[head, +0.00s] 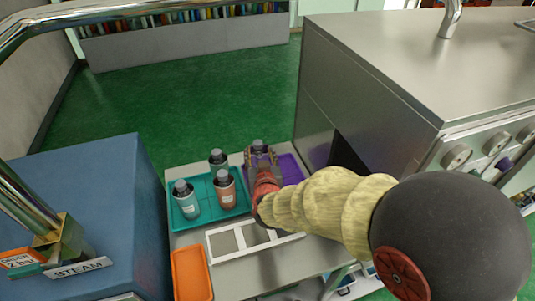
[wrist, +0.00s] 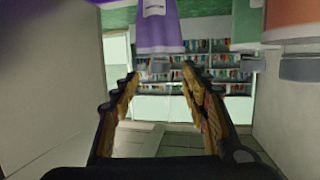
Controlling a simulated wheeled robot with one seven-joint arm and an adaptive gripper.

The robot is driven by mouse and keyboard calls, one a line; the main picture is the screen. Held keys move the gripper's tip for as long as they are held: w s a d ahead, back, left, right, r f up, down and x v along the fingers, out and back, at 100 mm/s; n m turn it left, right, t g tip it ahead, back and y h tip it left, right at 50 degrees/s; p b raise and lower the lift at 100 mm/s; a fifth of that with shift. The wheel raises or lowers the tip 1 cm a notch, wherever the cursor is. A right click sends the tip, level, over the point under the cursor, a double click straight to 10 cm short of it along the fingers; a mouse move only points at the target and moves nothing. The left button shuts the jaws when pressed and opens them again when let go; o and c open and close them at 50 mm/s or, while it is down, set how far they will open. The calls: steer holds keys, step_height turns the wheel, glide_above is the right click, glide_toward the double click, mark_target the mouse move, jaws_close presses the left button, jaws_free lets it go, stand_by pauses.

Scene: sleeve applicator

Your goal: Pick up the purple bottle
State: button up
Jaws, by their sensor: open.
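The purple bottle (wrist: 157,32) hangs into the top of the wrist view, which looks upside down, with its grey cap end pointing down. It has a white label. My gripper (wrist: 161,72) is open, its two fingers apart to either side below the bottle in that picture, and nothing is held. In the head view my gripper (head: 261,158) is at the purple tray (head: 288,167), and mostly hides a bottle with a dark cap (head: 259,144). I cannot tell whether the fingers touch it.
A teal tray (head: 208,211) left of my gripper holds an orange bottle (head: 224,190) and two greenish bottles (head: 186,202). A white divided frame (head: 244,240) and an orange tray (head: 190,272) lie nearer. A large metal machine (head: 400,80) stands close on the right.

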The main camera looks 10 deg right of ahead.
mark_target(259, 146)
steer(key=b+x, duration=0.2)
steer(key=x, duration=0.4)
steer(key=shift+w+r, duration=0.1)
steer(key=shift+w, duration=0.65)
steer(key=shift+c, duration=0.3)
steer(key=c, duration=1.1)
jaws_close()
